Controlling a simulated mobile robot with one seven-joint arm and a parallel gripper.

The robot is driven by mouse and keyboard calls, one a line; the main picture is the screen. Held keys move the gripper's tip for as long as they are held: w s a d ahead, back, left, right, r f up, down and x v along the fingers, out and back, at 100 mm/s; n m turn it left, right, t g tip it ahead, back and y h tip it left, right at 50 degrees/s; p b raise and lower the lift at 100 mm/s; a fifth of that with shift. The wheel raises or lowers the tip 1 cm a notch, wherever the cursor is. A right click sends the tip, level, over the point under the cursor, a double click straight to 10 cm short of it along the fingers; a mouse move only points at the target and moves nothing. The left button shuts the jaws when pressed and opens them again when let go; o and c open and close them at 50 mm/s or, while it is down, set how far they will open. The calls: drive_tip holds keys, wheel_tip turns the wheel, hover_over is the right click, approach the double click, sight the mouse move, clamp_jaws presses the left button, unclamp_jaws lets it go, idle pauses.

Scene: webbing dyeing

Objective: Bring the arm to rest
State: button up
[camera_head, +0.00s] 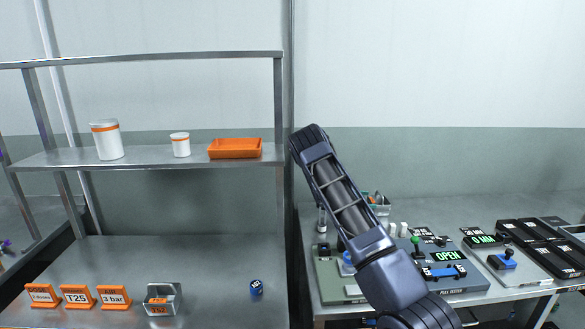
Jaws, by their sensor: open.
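My arm (350,215) rises from the lower right, leans up and to the left, and ends in a dark rounded joint near the middle of the picture. It stands in front of the right-hand bench and hides part of what is on it. I see no fingers of my gripper in this view, so I cannot say where it is relative to the things here.
Left is a steel bench (205,257) with orange signs (75,296), a small metal bin (161,300) and a blue block (256,287). Its shelf (65,158) holds two white canisters and an orange tray (235,148). Right are several control panels (455,280).

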drive_tip(key=s+a+r+m+g+y, duration=0.1)
drive_tip(key=s+r+m+y, duration=0.45)
drive_tip(key=s+r, duration=0.65)
drive_tip(key=s+a+r+m+y, duration=0.2)
drive_tip(key=s+r+m+y, duration=0.35)
drive_tip(key=s+r, duration=0.65)
drive_tip(key=s+a+r+m+t+y, duration=0.1)
drive_tip(key=s+a, duration=0.3)
drive_tip(key=s, duration=0.5)
drive_tip(key=s+a+r+m+t+y, duration=0.2)
drive_tip(key=s+a+m+y, duration=0.1)
drive_tip(key=s, duration=0.7)
drive_tip(key=s+a+r+m+t+y, duration=0.2)
drive_tip(key=s+a, duration=0.2)
drive_tip(key=s, duration=0.6)
drive_tip(key=shift+a+r+t+y, duration=0.25)
drive_tip(key=shift+a+t+y, duration=0.05)
drive_tip(key=shift+a, duration=0.05)
